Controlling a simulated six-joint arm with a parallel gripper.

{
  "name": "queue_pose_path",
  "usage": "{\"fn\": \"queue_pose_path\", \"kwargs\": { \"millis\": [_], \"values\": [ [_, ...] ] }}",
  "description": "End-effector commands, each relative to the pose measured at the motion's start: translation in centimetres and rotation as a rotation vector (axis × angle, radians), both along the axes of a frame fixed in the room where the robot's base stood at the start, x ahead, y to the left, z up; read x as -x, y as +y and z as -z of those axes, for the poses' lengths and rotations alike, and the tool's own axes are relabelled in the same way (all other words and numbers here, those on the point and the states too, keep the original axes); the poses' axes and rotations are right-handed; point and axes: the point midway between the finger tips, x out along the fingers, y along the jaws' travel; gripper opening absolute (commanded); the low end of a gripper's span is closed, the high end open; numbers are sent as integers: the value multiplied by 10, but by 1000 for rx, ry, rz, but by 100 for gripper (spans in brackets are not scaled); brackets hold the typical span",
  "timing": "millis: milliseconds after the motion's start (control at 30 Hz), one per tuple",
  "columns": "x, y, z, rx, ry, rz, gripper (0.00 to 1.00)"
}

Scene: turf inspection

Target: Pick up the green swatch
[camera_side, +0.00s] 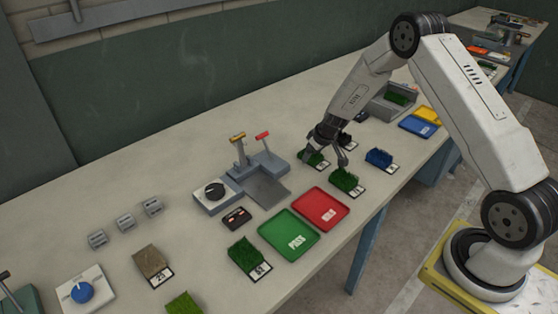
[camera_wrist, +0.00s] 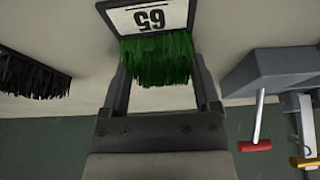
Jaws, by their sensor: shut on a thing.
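My gripper (camera_side: 325,153) is shut on a green swatch (camera_side: 311,159), near the lever fixture. In the wrist view the swatch's green turf (camera_wrist: 157,60) lies between my two fingers, and its white label (camera_wrist: 150,17) reads 65 upside down. My gripper also shows in the wrist view (camera_wrist: 158,75). I cannot tell whether the swatch is off the table. Another green swatch (camera_side: 346,181) sits just in front of my gripper, and a third green swatch (camera_side: 246,254) lies left of the green tray.
A green PASS tray (camera_side: 270,228) and a red tray (camera_side: 310,200) lie in front. The fixture (camera_side: 264,160) with red and yellow levers stands left of my gripper. A black swatch (camera_wrist: 30,78) and a blue swatch (camera_side: 380,158) are close by.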

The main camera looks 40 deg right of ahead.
Motion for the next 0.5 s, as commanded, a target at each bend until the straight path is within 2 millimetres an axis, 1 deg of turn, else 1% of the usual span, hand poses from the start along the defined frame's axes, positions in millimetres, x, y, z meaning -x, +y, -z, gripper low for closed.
{"fn": "queue_pose_path", "kwargs": {
  "millis": [267, 367, 500],
  "values": [
    [0, 0, -4, 0, -1, -1, 25],
    [-1, 0, -9, 0, -2, 0, 25],
    [-1, 0, -22, 0, -2, -1, 25]
  ]
}}
